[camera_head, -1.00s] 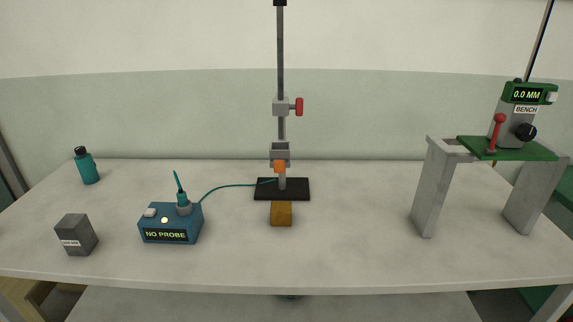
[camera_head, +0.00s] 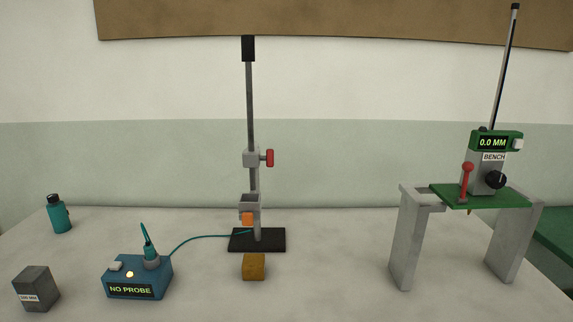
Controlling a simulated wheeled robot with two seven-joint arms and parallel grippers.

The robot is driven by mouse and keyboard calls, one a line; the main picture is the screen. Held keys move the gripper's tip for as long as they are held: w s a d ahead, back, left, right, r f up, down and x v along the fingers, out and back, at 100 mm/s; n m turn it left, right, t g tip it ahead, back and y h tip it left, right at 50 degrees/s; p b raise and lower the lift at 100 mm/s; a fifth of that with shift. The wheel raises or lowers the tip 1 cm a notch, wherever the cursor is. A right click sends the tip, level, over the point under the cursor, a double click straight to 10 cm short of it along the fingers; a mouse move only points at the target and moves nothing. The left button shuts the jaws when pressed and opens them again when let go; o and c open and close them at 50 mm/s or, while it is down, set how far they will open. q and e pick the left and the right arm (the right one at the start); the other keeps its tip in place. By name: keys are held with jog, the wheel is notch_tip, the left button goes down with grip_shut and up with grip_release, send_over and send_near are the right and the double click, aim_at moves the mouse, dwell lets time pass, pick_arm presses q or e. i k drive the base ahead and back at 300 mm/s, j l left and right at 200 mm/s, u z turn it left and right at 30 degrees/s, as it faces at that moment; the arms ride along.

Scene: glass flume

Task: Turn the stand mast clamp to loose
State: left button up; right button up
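The stand (camera_head: 249,110) rises upright from a black base plate (camera_head: 242,240) at the middle of the table. Its grey mast clamp (camera_head: 251,158) sits partway up the mast, with a red knob (camera_head: 269,158) on its right side. Lower on the mast is a grey holder (camera_head: 249,203) with an orange part (camera_head: 247,219) below it. I cannot tell from the knob whether the clamp is tight or loose. Neither of my grippers shows in the head view.
A blue box reading "NO PROBE" (camera_head: 137,278), a grey block (camera_head: 36,289) and a teal bottle (camera_head: 59,214) stand at left. A wooden block (camera_head: 253,267) lies before the stand. A green-plated gauge reading "0.0 MM" (camera_head: 488,170) sits on grey supports (camera_head: 405,245) at right.

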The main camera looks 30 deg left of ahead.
aim_at(270, 159)
jog(key=i+l+u, duration=0.15)
jog(key=u, duration=0.15)
jog(key=i+l+u, duration=0.1)
jog(key=l+u, duration=0.2)
jog(key=i+l+u, duration=0.1)
jog(key=l+u, duration=0.2)
jog(key=l, duration=0.15)
jog(key=u, duration=0.65)
